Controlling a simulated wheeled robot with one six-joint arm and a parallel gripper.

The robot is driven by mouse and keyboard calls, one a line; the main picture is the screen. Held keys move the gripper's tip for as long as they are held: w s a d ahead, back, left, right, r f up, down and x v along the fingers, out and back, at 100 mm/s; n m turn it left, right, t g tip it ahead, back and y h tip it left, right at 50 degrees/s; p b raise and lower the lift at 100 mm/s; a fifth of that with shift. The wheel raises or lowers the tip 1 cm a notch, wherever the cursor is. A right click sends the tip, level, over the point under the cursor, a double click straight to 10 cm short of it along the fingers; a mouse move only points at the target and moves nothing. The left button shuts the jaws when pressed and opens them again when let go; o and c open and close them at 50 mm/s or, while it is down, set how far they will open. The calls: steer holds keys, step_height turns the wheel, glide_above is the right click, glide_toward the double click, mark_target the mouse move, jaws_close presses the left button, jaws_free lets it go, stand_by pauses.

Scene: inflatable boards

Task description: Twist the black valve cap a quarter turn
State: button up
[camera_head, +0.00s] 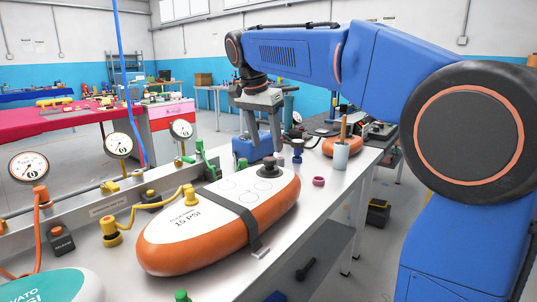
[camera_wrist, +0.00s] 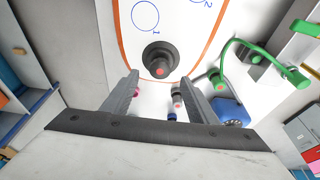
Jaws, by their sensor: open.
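In the head view the cap (camera_head: 268,168) stands at the far end of the board (camera_head: 185,246), marked 15 PSI. My gripper (camera_head: 263,142) points down above that far end, open and empty. In the wrist view my gripper (camera_wrist: 160,77) has its fingertips spread left and right of the cap's lower side, with a visible gap around it. I cannot tell the exact height between fingertips and cap.
A dark strap (camera_head: 235,211) crosses the board. A pink ring (camera_head: 318,181) and a cup with a brush (camera_head: 341,155) stand right on the bench. Gauges and yellow hoses line the left.

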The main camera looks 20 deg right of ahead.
mark_target(269, 158)
steer(key=shift+x, duration=2.5)
steer(key=c, duration=1.1)
